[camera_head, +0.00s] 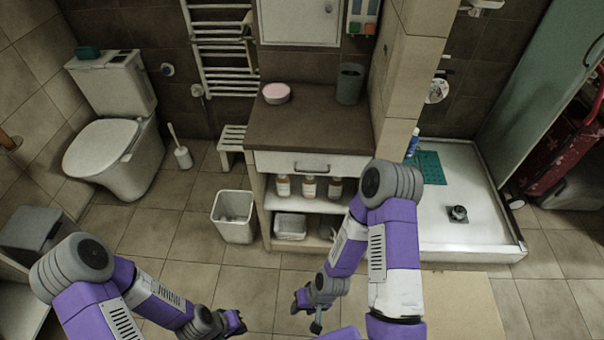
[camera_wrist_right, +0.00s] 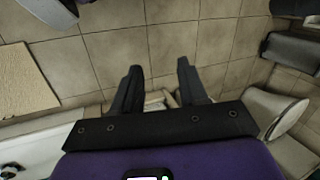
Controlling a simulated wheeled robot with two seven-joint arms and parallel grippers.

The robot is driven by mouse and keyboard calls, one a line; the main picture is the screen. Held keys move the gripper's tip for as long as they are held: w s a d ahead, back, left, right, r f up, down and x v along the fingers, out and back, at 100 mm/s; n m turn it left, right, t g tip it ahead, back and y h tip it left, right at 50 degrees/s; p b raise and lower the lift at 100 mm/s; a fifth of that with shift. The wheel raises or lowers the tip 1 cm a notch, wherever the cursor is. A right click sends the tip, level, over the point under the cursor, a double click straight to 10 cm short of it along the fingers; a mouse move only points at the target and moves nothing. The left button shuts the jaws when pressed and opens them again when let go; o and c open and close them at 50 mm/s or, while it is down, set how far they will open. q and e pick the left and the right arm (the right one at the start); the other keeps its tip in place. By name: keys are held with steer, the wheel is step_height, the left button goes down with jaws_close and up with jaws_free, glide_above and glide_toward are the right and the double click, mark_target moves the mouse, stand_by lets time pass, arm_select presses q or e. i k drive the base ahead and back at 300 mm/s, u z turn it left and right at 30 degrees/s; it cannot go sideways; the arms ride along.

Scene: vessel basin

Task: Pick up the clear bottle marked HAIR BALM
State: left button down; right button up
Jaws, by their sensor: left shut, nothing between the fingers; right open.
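Three bottles with pale labels stand upright side by side on the upper open shelf of the cabinet: a left bottle (camera_head: 283,187), a middle bottle (camera_head: 309,187) and a right bottle (camera_head: 335,188). Their labels are too small to read, so I cannot tell which is marked HAIR BALM. My right gripper (camera_head: 307,312) is low in front of the cabinet, apart from the bottles. In the right wrist view its two fingers (camera_wrist_right: 160,85) are spread with nothing between them. My left gripper (camera_head: 237,322) is shut and empty near the bottom edge, left of the right one.
The cabinet has a brown top (camera_head: 310,125) and a drawer above the shelf. A white bin (camera_head: 233,217) stands at its left. A toilet (camera_head: 115,140) is further left. A shower tray (camera_head: 462,215) lies to the right. Tiled floor is clear before the cabinet.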

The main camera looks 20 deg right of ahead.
mark_target(336, 182)
steer(key=z, duration=0.25)
steer(key=i, duration=1)
steer(key=z, duration=0.55)
